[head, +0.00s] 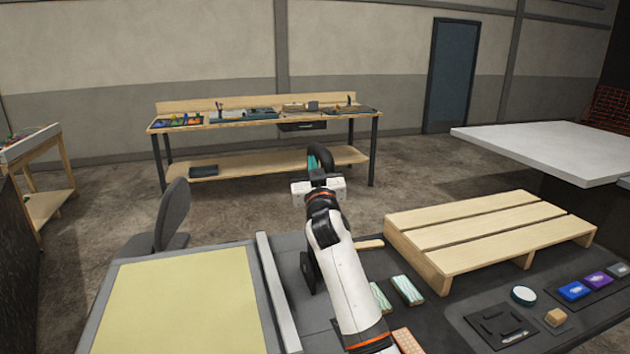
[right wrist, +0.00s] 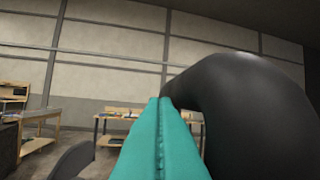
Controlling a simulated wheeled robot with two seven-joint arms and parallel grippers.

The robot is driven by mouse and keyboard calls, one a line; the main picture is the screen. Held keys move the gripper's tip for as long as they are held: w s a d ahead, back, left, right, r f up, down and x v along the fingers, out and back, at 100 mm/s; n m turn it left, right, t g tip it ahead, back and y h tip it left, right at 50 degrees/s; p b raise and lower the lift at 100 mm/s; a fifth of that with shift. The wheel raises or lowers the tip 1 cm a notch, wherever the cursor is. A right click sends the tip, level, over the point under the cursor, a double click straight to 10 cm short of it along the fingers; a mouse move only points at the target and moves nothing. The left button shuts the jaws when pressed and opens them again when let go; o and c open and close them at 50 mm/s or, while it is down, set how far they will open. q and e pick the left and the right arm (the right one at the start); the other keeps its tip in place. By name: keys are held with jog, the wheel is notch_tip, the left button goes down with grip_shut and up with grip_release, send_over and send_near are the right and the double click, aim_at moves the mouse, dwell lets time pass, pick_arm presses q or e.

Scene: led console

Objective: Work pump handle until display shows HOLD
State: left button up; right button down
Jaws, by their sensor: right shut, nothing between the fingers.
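My right gripper (head: 313,163) reaches forward over the far side of the bench, with its back to the head camera. In the right wrist view its two teal fingers (right wrist: 158,102) are pressed together with nothing between them. A thick black curved piece (right wrist: 245,100) rises close on the right of the fingers and bends over towards their tips. Its top also shows behind the gripper in the head view (head: 324,154). I cannot tell whether it is the pump handle or whether it touches the fingers. No display can be made out. My left gripper is out of view.
A wooden pallet (head: 480,231) lies right of my arm. A yellow panel (head: 185,300) in a grey frame is at left. Green-white blocks (head: 407,290), a round white-topped item (head: 523,295) and blue and purple boxes lie at right. A workbench (head: 270,120) stands behind, beyond open floor.

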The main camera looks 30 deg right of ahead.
jog(key=v, duration=0.2)
jog(key=r+v, duration=0.1)
jog(key=v, duration=0.1)
jog(key=shift+s+a+b, duration=0.1)
jog(key=shift+b, duration=0.25)
jog(key=shift+s+a, duration=0.1)
dwell(1.1)
dwell(0.7)
